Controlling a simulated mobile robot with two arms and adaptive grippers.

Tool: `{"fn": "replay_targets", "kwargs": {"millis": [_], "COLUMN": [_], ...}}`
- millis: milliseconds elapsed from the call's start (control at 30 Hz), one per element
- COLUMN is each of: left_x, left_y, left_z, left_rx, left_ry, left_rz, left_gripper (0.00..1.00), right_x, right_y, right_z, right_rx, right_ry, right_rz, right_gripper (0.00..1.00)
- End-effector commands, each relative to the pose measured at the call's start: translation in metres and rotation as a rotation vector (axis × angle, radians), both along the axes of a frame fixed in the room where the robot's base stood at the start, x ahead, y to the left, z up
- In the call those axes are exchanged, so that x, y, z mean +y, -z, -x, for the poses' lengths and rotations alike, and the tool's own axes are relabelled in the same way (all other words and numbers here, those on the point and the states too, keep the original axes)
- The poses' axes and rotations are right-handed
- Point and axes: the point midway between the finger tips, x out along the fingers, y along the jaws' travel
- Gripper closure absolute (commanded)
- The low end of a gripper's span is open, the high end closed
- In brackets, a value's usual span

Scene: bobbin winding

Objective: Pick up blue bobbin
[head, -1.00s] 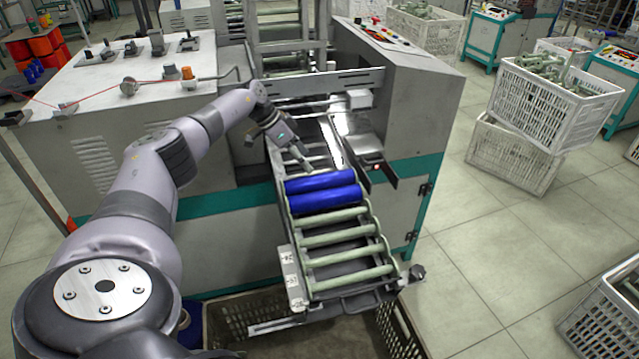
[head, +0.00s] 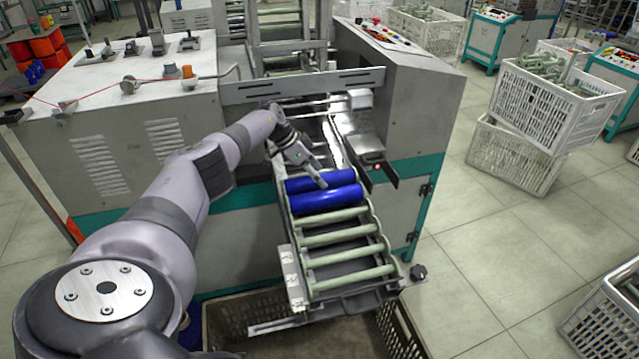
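Two blue bobbins lie side by side across the upper part of the sloping rack: a rear blue bobbin (head: 340,178) and a front blue bobbin (head: 328,199). My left gripper (head: 318,182) reaches in from the left, its fingers pointing down over the rear bobbin and hiding part of it. I cannot tell whether the fingers touch it, or how far apart they are. My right gripper is not in view.
The rack (head: 292,280) holds several pale green empty bobbins below the blue ones. A winding machine (head: 130,130) stands behind, with a dark bracket (head: 380,172) right of the rack. A crate (head: 225,318) sits under the rack. White crates (head: 545,105) stand at the right.

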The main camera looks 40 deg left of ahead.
Motion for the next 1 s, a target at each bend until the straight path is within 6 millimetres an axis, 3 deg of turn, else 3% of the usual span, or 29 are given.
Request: {"fn": "replay_targets", "kwargs": {"millis": [833,1000], "left_x": [0.0002,0.0003], "left_y": [0.0007,-0.0002], "left_z": [0.0005,0.0], "left_rx": [0.001,0.0], "left_ry": [-0.001,0.0], "left_rz": [0.0,0.0], "left_gripper": [0.92,0.93], "right_x": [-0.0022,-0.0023], "right_y": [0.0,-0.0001], "right_z": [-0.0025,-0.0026], "right_rx": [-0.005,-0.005], "right_ry": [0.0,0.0], "right_rz": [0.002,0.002], "right_gripper": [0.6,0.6]}}
